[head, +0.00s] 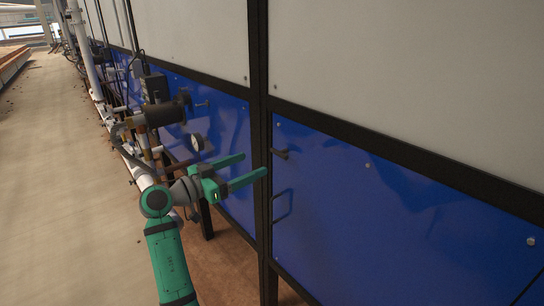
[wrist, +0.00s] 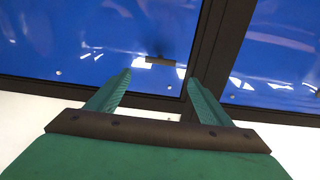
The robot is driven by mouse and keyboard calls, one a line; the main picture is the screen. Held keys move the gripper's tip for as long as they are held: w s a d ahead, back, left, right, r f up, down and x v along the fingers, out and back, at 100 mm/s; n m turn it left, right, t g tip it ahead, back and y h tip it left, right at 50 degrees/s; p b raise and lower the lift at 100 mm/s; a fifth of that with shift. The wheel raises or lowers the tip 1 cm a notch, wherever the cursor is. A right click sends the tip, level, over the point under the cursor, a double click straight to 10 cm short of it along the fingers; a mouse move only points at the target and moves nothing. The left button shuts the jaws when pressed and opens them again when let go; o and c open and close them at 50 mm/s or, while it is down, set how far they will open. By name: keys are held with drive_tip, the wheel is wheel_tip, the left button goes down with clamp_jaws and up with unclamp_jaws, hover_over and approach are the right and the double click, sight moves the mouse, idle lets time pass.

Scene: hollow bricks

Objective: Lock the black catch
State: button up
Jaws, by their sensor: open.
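I see no contact with the catch.
Pipes, a dark cylinder (head: 163,113) and a round gauge (head: 197,142) crowd the space behind my gripper. Open floor (head: 60,190) lies left.

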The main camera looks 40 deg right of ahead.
sight(277, 153)
drive_tip(key=d, duration=0.5)
drive_tip(key=w+d, duration=0.1)
drive_tip(key=d, duration=0.2)
drive_tip(key=shift+d+f, duration=0.1)
drive_tip(key=shift+d, duration=0.2)
drive_tip(key=shift+s+d, duration=0.25)
drive_tip(key=shift+d, duration=0.5)
drive_tip(key=shift+a, duration=0.15)
drive_tip(key=c, duration=1.5)
drive_tip(key=shift+w, duration=0.15)
